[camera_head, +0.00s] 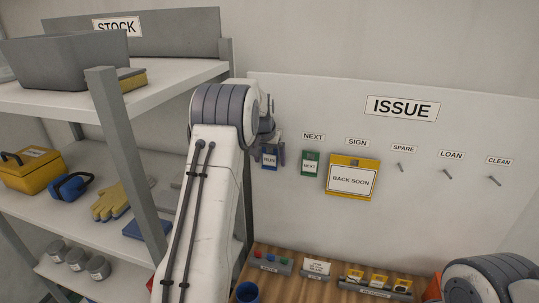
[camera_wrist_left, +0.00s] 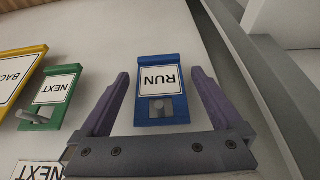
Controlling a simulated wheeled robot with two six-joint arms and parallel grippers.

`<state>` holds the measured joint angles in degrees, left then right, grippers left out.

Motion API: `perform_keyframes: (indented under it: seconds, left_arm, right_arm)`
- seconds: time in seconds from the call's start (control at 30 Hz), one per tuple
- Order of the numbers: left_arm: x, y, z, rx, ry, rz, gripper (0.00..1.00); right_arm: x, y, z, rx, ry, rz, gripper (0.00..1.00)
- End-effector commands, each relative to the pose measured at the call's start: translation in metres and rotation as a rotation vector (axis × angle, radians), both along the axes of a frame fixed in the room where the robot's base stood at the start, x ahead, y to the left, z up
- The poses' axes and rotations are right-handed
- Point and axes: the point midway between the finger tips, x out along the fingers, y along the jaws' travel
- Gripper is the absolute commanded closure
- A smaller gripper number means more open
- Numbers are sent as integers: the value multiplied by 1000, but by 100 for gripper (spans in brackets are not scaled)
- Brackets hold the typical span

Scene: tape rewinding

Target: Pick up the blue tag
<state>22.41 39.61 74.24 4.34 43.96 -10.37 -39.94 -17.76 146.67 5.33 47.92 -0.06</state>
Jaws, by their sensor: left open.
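The blue tag (camera_head: 269,163) hangs on the white ISSUE board, left of the green tag. In the left wrist view, where the lettering is upside down, the blue tag (camera_wrist_left: 176,115) has a white RUN label and a peg at its hole. My left gripper (camera_head: 268,152) is at the blue tag, partly hidden by my own wrist. In the left wrist view, its purple fingers (camera_wrist_left: 160,75) are spread apart, one on each side of the tag, with gaps between. My right arm shows at the lower right; its gripper is out of view.
The green NEXT tag (camera_head: 310,164) and yellow BACK SOON sign (camera_head: 352,178) hang to the right. Bare pegs follow under SPARE, LOAN and CLEAN. A grey STOCK shelf (camera_head: 160,88) stands left. A wooden counter (camera_head: 325,294) with small trays and a blue cup (camera_head: 247,292) lies below.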

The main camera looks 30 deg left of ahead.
Motion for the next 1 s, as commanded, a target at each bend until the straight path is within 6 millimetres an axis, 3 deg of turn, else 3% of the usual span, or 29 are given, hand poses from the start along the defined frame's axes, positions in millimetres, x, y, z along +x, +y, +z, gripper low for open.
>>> perform_keyframes:
  seconds: [0.27,0.5,0.77,1.0]
  left_arm:
    - [2,0,-5,1,-1,-1,0]
    - [2,0,-5,1,-1,-1,84]
    - [2,0,-5,1,-1,-1,84]
    - [2,0,-4,2,-3,-1,84]
  right_arm:
    - [0,0,2,-1,1,1,50]
    - [0,0,2,-1,1,1,50]
    - [0,0,1,-1,1,1,50]
    - [0,0,-13,0,0,1,50]
